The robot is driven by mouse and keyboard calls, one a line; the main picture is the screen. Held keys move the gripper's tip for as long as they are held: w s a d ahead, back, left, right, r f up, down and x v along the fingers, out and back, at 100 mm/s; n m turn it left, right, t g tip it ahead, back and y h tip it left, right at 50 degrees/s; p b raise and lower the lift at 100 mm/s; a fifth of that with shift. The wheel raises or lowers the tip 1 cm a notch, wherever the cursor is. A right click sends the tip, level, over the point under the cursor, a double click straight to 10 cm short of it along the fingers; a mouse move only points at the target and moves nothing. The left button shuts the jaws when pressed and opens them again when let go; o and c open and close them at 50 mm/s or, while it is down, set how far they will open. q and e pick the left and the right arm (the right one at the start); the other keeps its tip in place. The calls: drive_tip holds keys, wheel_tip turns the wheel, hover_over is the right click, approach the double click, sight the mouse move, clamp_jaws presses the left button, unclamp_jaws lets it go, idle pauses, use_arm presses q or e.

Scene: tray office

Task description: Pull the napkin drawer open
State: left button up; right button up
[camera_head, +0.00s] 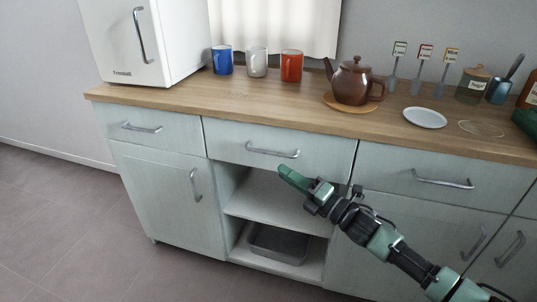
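The light grey-green cabinet has a row of closed drawers under its wooden top. The middle drawer (235,138) has a horizontal silver bar handle (273,153). A left drawer (170,125) and a right drawer (400,176) have similar handles. No drawer shows a readable label, so I cannot tell which one is the napkin drawer. My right gripper (291,179) has green fingers and is just below and slightly right of the middle handle, apparently not touching it. The fingers overlap from this angle, so their opening is unclear. My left gripper is out of view.
Below the middle drawer are open shelves, with a grey metal tray (278,244) on the lowest. On the counter (240,100) stand a white fridge (130,45), blue (222,60), white and red mugs, a brown teapot (350,83), a white plate (425,118) and jars.

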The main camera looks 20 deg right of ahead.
sight(269, 153)
drive_tip(key=w+a+r+n, duration=0.1)
drive_tip(key=w, duration=0.1)
drive_tip(key=w+a+r+n+y, duration=0.1)
drive_tip(key=w, duration=0.1)
drive_tip(key=w+a+r+n, duration=0.1)
drive_tip(key=w+r, duration=0.1)
drive_tip(key=shift+w+a+g+y, duration=0.1)
drive_tip(key=shift+a+g+y, duration=0.2)
drive_tip(key=shift+y, duration=0.1)
clamp_jaws()
drive_tip(key=shift+f, duration=0.1)
idle(1.2)
